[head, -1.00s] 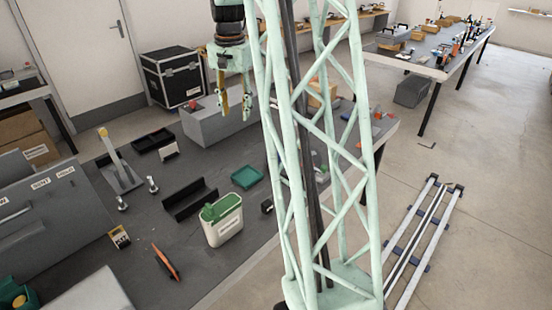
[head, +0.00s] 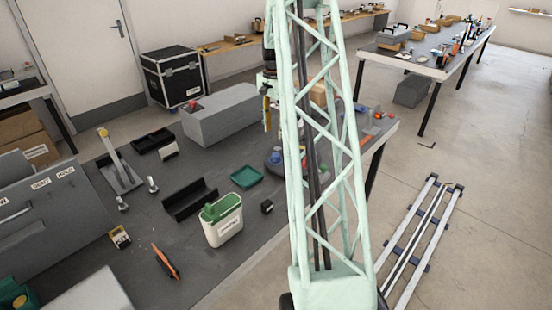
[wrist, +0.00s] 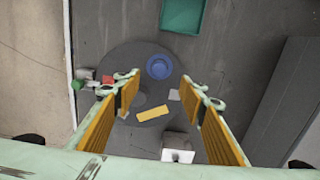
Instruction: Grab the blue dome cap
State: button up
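The blue dome cap (wrist: 158,66) sits on a dark round base (wrist: 113,58) in the wrist view. In the head view the blue cap (head: 276,157) shows just left of my lattice column. My gripper (wrist: 163,90) is open and empty, its two yellow-padded fingers spread wide. It points down above the round base, with the cap slightly beyond the fingertips in the picture. In the head view my gripper (head: 267,113) is above the bench, partly hidden by the column.
A yellow block (wrist: 153,115) and a red piece (wrist: 108,79) are near the cap. A green tray (wrist: 184,14) lies beyond it; a long grey box (head: 220,118) stands at the bench's back. A white-and-green canister (head: 224,228) stands in front. Bare bench lies around the tray.

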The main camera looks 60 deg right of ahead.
jog(key=shift+s+d+f, duration=0.15)
jog(key=shift+d+f, duration=0.25)
jog(key=shift+f, duration=0.1)
send_over(276, 154)
jog(key=shift+s+a+f+b, duration=0.1)
jog(key=shift+f+b, duration=0.15)
jog(key=shift+f, duration=1.85)
jog(key=shift+s+f+b, duration=0.1)
jog(key=shift+f+b, duration=0.1)
jog(key=shift+f, duration=1.85)
jog(key=shift+f, duration=0.15)
jog(key=shift+w+f+b, duration=0.15)
jog(key=shift+f+b, duration=0.25)
jog(key=shift+f, duration=2.1)
jog(key=c, duration=0.8)
